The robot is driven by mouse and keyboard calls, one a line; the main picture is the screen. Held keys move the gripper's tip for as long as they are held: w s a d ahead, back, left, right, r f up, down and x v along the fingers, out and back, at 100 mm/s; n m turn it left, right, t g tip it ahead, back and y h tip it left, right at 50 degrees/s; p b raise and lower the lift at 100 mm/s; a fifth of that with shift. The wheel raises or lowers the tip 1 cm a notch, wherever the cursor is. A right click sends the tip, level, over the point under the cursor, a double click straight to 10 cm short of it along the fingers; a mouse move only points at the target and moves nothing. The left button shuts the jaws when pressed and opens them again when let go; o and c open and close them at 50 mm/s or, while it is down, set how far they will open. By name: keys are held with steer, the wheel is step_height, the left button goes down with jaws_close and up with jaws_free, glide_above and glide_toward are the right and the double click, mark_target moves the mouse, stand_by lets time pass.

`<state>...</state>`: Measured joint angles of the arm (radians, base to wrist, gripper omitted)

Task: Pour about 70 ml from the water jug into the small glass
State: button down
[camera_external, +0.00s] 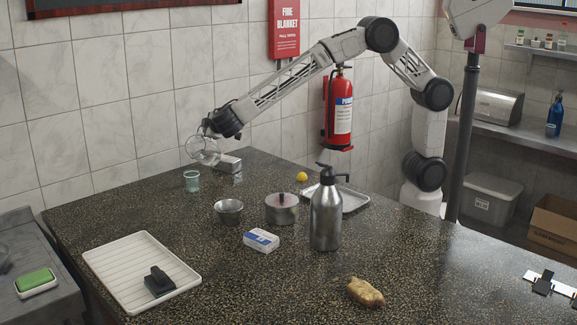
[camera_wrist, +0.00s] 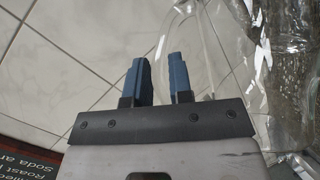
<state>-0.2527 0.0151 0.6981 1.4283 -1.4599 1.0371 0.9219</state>
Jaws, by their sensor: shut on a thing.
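The clear glass water jug (camera_external: 203,151) is in the air at the far left end of the counter, tilted over. My gripper (camera_external: 211,129) is shut on it from above and to the right. In the wrist view my gripper's two blue fingers (camera_wrist: 158,78) are a little apart, by the jug's clear handle. The jug's body (camera_wrist: 245,60) fills the right side of that view. The small glass (camera_external: 192,181), pale greenish, stands upright on the counter just below the jug. I cannot make out a water stream or the level in either.
The counter in front of the small glass is clear down to a white tray (camera_external: 115,259).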

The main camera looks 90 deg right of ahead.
steer(key=shift+d+r, duration=0.1)
stand_by(0.3)
